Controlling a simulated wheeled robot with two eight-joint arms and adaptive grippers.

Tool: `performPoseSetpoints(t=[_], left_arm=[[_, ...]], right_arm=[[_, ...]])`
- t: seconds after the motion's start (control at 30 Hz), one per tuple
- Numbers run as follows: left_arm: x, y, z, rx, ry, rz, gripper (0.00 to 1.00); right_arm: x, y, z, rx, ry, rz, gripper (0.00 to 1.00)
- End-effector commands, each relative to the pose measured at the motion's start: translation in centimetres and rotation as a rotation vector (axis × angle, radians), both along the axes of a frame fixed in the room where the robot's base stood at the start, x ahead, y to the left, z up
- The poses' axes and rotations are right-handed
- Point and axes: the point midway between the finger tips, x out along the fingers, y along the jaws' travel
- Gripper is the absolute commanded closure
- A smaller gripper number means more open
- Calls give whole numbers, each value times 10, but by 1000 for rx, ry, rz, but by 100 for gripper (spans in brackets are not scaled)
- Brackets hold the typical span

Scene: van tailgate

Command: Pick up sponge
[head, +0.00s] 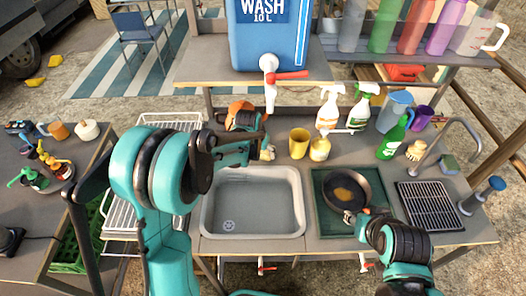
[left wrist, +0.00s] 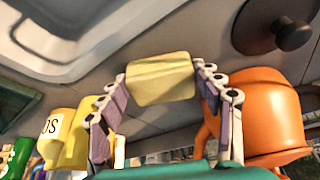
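A pale yellow sponge (left wrist: 160,78) sits between the fingertips of my left gripper in the left wrist view, with a finger against each side. In the head view the sponge (head: 268,153) shows only as a small patch beside the left gripper (head: 262,145), behind the sink's back edge. I cannot tell whether the sponge touches the counter. My right gripper (head: 352,216) is by the handle side of a frying pan (head: 343,188); the arm partly hides its fingers.
The empty grey sink (head: 252,205) lies in front of the left gripper. An orange mug (left wrist: 265,115) stands close beside its fingers. Yellow cups (head: 299,143), spray bottles (head: 329,108) and a green bottle (head: 394,138) stand to the right. A blue water tank (head: 268,35) stands above.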

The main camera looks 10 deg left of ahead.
Motion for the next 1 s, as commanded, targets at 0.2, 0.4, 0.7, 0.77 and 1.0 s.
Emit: performPoseSetpoints(t=[0.2,0.4,0.7,0.77,1.0], left_arm=[[0,0,0,0,0,0,46],[0,0,1,0,0,0,47],[-4,-1,28,0,0,0,47],[-4,-1,39,0,0,0,47],[-14,-3,73,0,0,-2,47]], right_arm=[[0,0,0,0,0,0,60],[0,0,1,0,0,0,60],[0,0,17,0,0,0,60],[0,0,22,0,0,0,60],[0,0,37,0,0,0,60]])
